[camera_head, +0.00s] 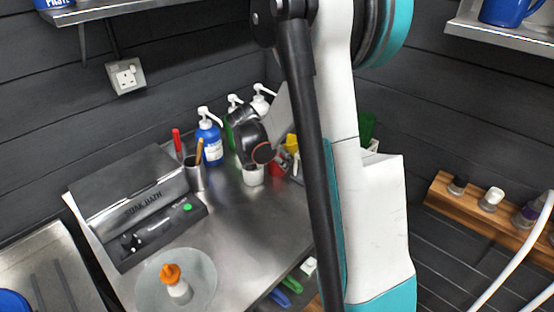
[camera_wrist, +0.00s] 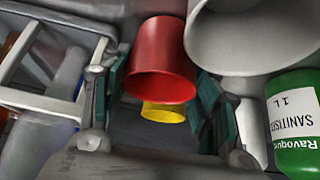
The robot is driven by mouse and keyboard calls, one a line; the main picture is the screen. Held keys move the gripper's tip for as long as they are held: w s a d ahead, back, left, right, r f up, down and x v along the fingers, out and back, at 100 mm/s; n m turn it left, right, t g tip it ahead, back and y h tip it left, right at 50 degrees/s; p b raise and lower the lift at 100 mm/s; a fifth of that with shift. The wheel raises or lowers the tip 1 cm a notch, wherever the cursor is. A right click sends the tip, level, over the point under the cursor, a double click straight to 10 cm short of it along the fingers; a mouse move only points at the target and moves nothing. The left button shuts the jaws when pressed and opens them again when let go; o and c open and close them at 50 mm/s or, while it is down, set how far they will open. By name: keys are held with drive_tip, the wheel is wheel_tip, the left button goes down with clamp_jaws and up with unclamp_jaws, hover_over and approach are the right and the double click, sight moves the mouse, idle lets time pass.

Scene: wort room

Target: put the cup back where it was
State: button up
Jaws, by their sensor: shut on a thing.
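A red cup (camera_wrist: 162,62) sits between the two fingers of my gripper (camera_wrist: 162,88) in the wrist view, one finger against each side. My gripper is shut on it. A yellow cup (camera_wrist: 164,113) shows just below the red one, partly hidden by it; I cannot tell whether they touch. In the head view a bit of red cup (camera_head: 276,167) and a yellow thing (camera_head: 291,143) show beside my arm. My arm hides much of that area, and the fingers cannot be made out there.
A white cup (camera_head: 252,176) stands close by on the steel worktop (camera_head: 245,215). A blue pump bottle (camera_head: 210,143) and a tool holder (camera_head: 194,178) stand left. In the wrist view a green sanitiser bottle (camera_wrist: 294,125) and a grey rack (camera_wrist: 35,100) flank my gripper. The front worktop is clearer.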

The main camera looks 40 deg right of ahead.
drive_tip(key=o, duration=1.1)
drive_tip(key=shift+f, duration=0.1)
drive_tip(key=shift+c, duration=0.2)
drive_tip(key=shift+r, duration=0.2)
drive_tip(key=p+v, duration=0.4)
drive_tip(key=v, duration=0.8)
drive_tip(key=s+a+r+n+t+y, duration=0.3)
drive_tip(key=s+a+r+n, duration=0.1)
drive_tip(key=s+a+n, duration=0.3)
drive_tip(key=s+a+r+n+t+y, duration=0.2)
drive_tip(key=s+a+r+n+y, duration=0.1)
drive_tip(key=s+a+n, duration=0.5)
drive_tip(key=shift+s+a+r+n+t, duration=0.4)
drive_tip(key=shift+s+a, duration=1.45)
drive_tip(key=shift+a, duration=1.2)
